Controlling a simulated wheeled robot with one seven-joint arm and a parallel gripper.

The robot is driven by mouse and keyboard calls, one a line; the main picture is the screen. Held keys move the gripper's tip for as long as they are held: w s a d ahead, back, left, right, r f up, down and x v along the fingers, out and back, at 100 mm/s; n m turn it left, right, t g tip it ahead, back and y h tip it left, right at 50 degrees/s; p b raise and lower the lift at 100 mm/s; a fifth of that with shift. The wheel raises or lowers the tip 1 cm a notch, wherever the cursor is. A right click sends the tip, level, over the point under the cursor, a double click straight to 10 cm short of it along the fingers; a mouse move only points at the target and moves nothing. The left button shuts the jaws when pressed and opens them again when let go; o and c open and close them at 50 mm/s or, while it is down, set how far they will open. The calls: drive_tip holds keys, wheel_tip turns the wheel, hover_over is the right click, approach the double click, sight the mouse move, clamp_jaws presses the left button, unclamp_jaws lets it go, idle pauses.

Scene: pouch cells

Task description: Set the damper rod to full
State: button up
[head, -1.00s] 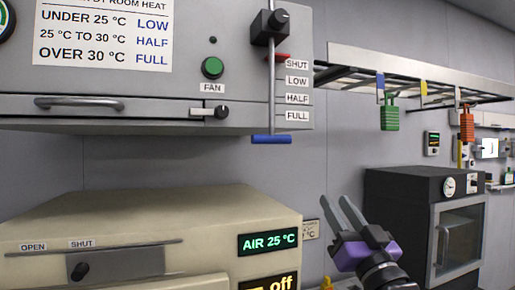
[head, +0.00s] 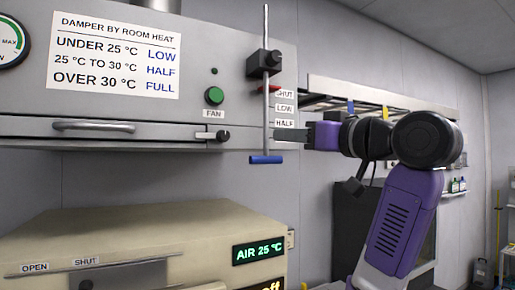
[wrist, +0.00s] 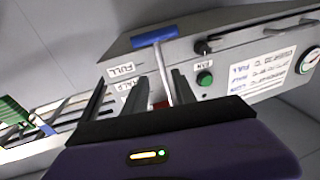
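The damper rod (head: 266,120) hangs upright on the cabinet front, with a blue crossbar handle (head: 266,159) at its lower end. Its red pointer (head: 268,88) is level with SHUT, at the top of the scale labels (head: 285,108); the FULL label is hidden behind my gripper in the head view but shows in the wrist view (wrist: 122,70). My gripper (head: 284,134) is level, just right of the rod and above the handle. In the wrist view my fingers (wrist: 138,88) are apart, and the rod (wrist: 163,75) appears between them; contact is not clear.
A chart (head: 117,52) pairs room heat with LOW, HALF and FULL. The AIR display (head: 258,251) reads 25 °C on the beige machine (head: 150,225) below. A green FAN button (head: 214,96) and a small lever are left of the rod. A rack (head: 400,100) is behind my arm.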

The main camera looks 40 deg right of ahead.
sight(266, 155)
drive_tip(key=shift+g, duration=0.4)
drive_tip(key=shift+w+d+f+p, duration=0.1)
drive_tip(key=shift+w+f+p, duration=0.35)
drive_tip(key=shift+w, duration=0.9)
drive_tip(key=shift+w+f+p, duration=0.3)
drive_tip(key=shift+w+p, duration=0.2)
drive_tip(key=shift+w, duration=0.8)
drive_tip(key=shift+w+d+f+p, duration=0.1)
drive_tip(key=shift+w+f+p, duration=0.35)
drive_tip(key=shift+w, duration=0.9)
clamp_jaws()
